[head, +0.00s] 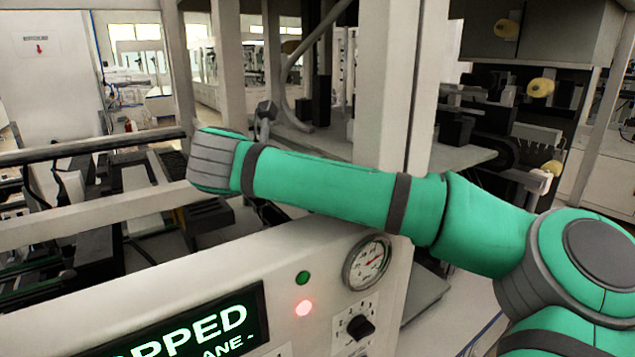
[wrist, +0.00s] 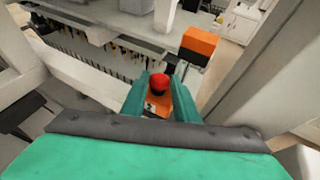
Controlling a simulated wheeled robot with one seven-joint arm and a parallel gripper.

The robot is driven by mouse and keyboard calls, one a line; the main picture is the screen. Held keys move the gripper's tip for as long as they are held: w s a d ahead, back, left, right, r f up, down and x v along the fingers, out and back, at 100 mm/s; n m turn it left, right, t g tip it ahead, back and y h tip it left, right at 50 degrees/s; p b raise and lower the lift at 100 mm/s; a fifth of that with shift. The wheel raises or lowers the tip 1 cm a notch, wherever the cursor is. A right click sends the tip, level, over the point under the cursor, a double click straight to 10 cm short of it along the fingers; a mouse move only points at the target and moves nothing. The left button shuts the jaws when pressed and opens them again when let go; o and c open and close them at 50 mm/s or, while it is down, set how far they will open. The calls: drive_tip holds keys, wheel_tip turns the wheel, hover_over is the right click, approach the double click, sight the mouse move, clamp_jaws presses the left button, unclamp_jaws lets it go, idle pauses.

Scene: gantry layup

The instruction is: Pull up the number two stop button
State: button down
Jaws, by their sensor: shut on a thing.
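The stop button (wrist: 160,83) is a red mushroom head on an orange box (wrist: 156,103) in the middle of the wrist view. A small white label with a dark mark, apparently a 2, shows on the box. My gripper (wrist: 160,87) has its two green fingers on either side of the red head and is shut on it. Whether the head stands raised or pressed I cannot tell. In the head view the button and fingers are hidden; my green arm reaches left across the picture.
A second orange and black box (wrist: 199,42) stands beyond the button. In the head view a panel has a display (head: 200,330) reading "...PPED", a glowing red lamp (head: 303,308), a green lamp (head: 303,278), a gauge (head: 366,262) and a black knob (head: 360,327). Pale posts (head: 385,80) stand close behind my arm.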

drive_tip(key=shift+d+r, duration=0.1)
drive_tip(key=shift+r, duration=0.1)
drive_tip(key=c, duration=1.4)
unclamp_jaws()
drive_tip(key=v, duration=1.1)
drive_tip(key=shift+a+f, duration=0.1)
drive_tip(key=shift+a, duration=0.15)
